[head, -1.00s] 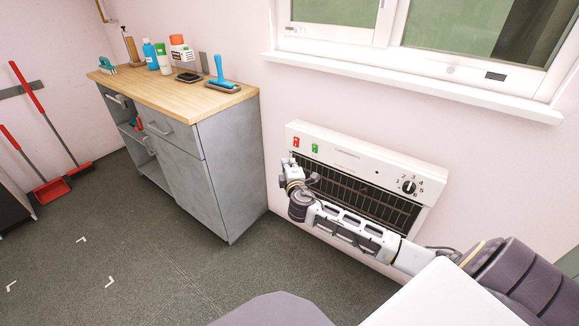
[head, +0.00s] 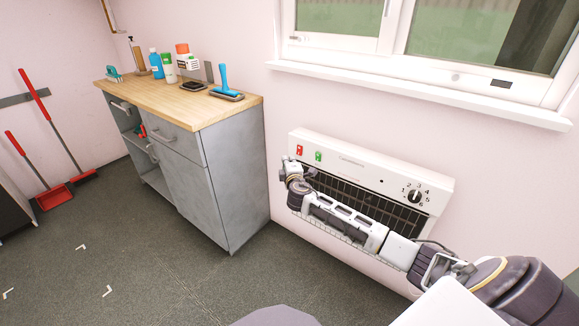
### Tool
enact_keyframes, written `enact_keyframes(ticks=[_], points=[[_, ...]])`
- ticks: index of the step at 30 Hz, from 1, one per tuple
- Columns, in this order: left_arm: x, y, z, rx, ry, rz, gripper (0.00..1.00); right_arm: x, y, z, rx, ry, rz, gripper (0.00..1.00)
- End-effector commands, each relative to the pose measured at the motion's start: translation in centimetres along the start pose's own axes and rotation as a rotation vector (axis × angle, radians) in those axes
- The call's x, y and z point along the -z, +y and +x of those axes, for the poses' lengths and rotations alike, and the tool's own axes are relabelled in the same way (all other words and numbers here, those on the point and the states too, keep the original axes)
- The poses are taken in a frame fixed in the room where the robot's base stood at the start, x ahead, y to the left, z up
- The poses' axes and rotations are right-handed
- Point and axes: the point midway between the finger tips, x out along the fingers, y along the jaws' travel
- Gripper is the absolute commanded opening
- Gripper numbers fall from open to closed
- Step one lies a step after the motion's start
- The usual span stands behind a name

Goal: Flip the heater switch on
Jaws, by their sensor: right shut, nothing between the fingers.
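A white heater (head: 388,176) with a dark grille is mounted low on the pink wall. A red switch (head: 299,150) and a green switch (head: 318,156) sit at the left of its top panel. A numbered dial (head: 414,197) is at its right. My right arm reaches across the heater's front from the lower right. My right gripper (head: 286,166) is shut and empty, just below and left of the red switch. I cannot tell whether it touches the heater. The arm hides part of the grille. My left gripper is not in view.
A grey cabinet (head: 233,178) with a wooden top stands left of the heater, holding bottles and a blue-handled tool (head: 225,82). A white window sill (head: 420,93) juts out above the heater. The floor in front of the cabinet is mostly clear.

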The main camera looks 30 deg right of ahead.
Motion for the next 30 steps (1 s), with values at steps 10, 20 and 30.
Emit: enact_keyframes(ticks=[10,20,30], points=[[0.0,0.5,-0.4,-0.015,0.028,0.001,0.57,-2.6,-0.1,2.4,-0.001,-0.001,-0.001,0.00],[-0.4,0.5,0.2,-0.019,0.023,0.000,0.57,-2.9,0.0,2.7,0.000,0.000,0.000,0.00],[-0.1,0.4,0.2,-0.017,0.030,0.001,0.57,-3.3,-0.3,3.1,0.000,-0.001,0.000,0.00]])
